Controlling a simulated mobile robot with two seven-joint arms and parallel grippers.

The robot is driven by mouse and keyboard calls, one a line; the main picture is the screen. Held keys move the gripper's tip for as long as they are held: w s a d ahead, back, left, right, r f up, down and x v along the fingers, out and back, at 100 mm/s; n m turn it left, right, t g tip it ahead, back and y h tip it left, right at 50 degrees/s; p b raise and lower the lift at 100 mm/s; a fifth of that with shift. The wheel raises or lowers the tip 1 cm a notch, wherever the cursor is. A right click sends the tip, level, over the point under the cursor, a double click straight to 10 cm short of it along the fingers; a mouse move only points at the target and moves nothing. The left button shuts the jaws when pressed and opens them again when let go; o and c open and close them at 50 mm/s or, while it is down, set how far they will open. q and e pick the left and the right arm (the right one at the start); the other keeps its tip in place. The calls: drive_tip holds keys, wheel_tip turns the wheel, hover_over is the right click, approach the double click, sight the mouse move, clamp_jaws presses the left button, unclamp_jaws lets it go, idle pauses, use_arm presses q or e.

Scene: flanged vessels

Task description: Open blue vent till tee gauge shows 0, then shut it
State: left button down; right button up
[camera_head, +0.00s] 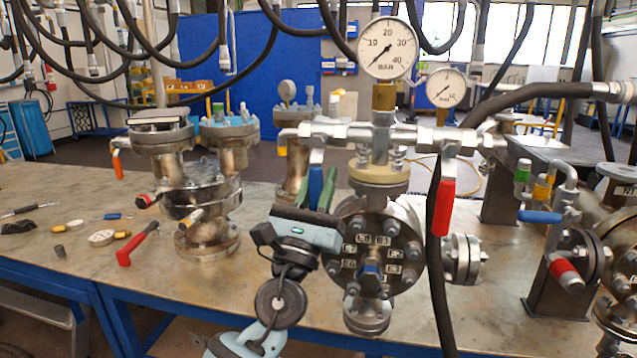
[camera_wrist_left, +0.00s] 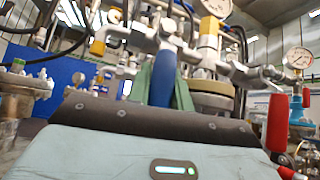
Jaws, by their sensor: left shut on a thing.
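The blue vent handle (camera_head: 316,183) hangs down from the valve at the left end of the silver manifold (camera_head: 350,134). My left gripper (camera_head: 318,195) is shut on it, with green fingers on both sides. The wrist view also shows the blue handle (camera_wrist_left: 163,72) between the fingers (camera_wrist_left: 162,90). The large gauge (camera_head: 388,48) stands above the manifold tee. Its needle points to the lower left, near the bottom of the scale; the exact reading is too small to tell. My right gripper is not in view.
A red handle (camera_head: 444,207) hangs at the manifold's right, beside a smaller gauge (camera_head: 446,88). A black hose (camera_head: 436,262) runs down in front. Another flanged vessel (camera_head: 205,190) stands left, and a lever valve (camera_head: 540,216) right. Loose parts lie on the table (camera_head: 60,210).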

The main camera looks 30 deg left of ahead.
sight(314, 205)
use_arm(q)
drive_tip(key=c, duration=1.3)
unclamp_jaws()
drive_tip(key=shift+d, duration=0.1)
drive_tip(key=shift+o, duration=0.2)
drive_tip(key=shift+s+f, duration=0.2)
drive_tip(key=shift+f, duration=0.1)
drive_tip(key=b+v, duration=0.2)
drive_tip(key=v, duration=0.4)
drive_tip(key=shift+s+f, duration=0.3)
drive_tip(key=shift+s, duration=0.15)
